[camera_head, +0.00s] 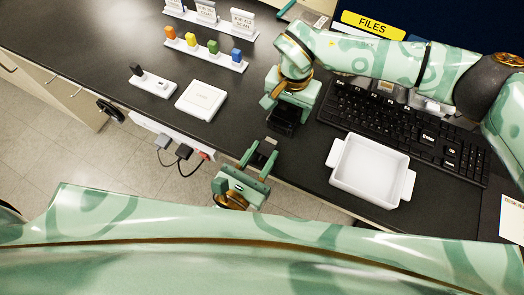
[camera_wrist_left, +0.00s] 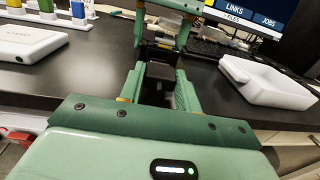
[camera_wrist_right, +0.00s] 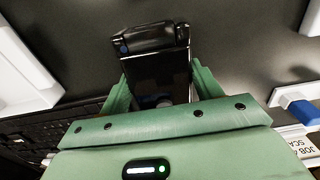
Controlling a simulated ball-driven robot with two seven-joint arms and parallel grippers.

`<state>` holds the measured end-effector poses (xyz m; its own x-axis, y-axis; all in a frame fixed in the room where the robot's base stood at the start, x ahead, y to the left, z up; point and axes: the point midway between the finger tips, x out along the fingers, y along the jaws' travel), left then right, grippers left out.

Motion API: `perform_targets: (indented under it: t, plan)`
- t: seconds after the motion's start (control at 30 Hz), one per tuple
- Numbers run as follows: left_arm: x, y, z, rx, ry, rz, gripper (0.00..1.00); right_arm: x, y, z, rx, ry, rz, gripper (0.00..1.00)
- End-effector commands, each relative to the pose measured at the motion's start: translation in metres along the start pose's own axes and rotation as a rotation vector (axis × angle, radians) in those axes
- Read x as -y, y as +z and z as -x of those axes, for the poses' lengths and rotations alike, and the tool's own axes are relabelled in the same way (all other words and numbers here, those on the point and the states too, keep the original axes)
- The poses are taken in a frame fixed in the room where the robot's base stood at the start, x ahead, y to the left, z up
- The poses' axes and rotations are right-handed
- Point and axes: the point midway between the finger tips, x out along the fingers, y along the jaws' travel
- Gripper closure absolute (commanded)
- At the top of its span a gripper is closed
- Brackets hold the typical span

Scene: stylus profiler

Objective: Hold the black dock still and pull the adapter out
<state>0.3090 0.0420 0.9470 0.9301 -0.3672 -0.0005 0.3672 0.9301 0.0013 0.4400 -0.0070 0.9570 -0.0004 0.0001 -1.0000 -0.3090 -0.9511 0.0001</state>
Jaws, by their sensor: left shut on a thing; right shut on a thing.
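My left gripper (camera_head: 262,158) is the lower one, at the desk's front edge. It is shut on a small dark grey block, the adapter (camera_wrist_left: 160,71). My right gripper (camera_head: 284,117) comes from above and is shut on the black dock (camera_wrist_right: 160,72). The dock also shows below the right jaws in the head view (camera_head: 283,127). In the right wrist view its far end is a rounded black piece with a blue spot. In the head view the adapter and dock face each other with what looks like a small dark gap. Whether they still touch is hard to tell.
A white tray (camera_head: 339,183) stands right of the grippers, and a black keyboard (camera_head: 400,118) lies behind it. A white box (camera_head: 201,100), a white strip (camera_head: 153,87) and coloured blocks on a rack (camera_head: 207,56) stand left. The desk between the box and grippers is clear.

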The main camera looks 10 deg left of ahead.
Motion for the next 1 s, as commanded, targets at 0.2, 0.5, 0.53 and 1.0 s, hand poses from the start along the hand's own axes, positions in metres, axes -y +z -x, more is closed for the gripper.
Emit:
perform_targets:
  t: [0.2, 0.5, 0.53, 1.0]
  plan:
    - [0.0, 0.001, 0.001, 0.0, 0.0, 0.0, 1.0, 0.0, 0.0, 0.0, 0.0, 0.0, 0.0, 0.91]
    - [0.002, 0.017, 0.029, -0.001, -0.001, 0.0, 1.0, 0.0, 0.0, 0.0, 0.0, 0.0, 0.0, 0.91]
    - [0.002, 0.018, 0.032, -0.001, -0.001, -0.001, 1.0, 0.0, 0.0, 0.0, 0.0, 0.0, 0.0, 0.91]
    - [0.003, 0.03, 0.05, 0.0, 0.0, 0.0, 1.0, 0.0, 0.0, 0.0, 0.0, 0.0, 0.0, 0.91]
